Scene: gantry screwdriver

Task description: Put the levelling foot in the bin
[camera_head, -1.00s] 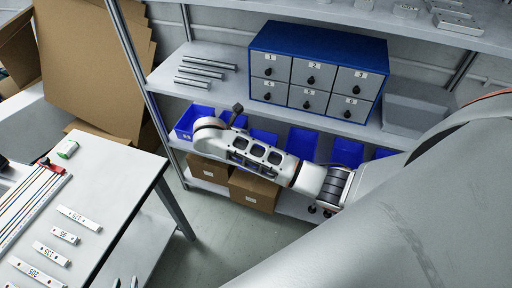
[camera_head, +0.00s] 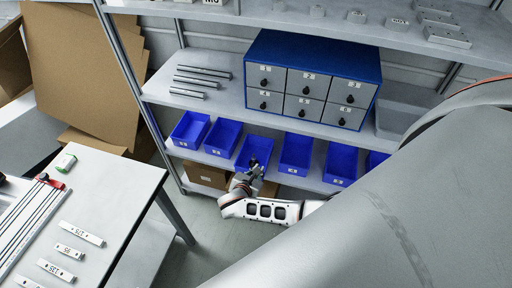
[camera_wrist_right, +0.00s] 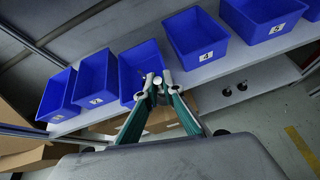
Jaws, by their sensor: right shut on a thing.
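My right gripper (camera_head: 255,168) is in front of the third blue bin from the left (camera_head: 246,146). In the right wrist view its fingertips (camera_wrist_right: 158,84) are shut at that bin's front edge, overlapping the bin (camera_wrist_right: 140,62). The thing in the jaws is small and mostly hidden; I take it to be the levelling foot, but its shape cannot be made out. Whether it is over the bin or in front of it is unclear. Two black feet with discs (camera_wrist_right: 234,89) stand on the lower shelf in the right wrist view. My left gripper is not in view.
More blue bins stand in a row, including the fourth (camera_head: 296,153) and the second (camera_head: 223,136). A blue drawer cabinet (camera_head: 315,78) and metal bars (camera_head: 195,82) are on the shelf above. A cardboard box (camera_head: 205,173) sits below. The workbench (camera_head: 110,190) is at left.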

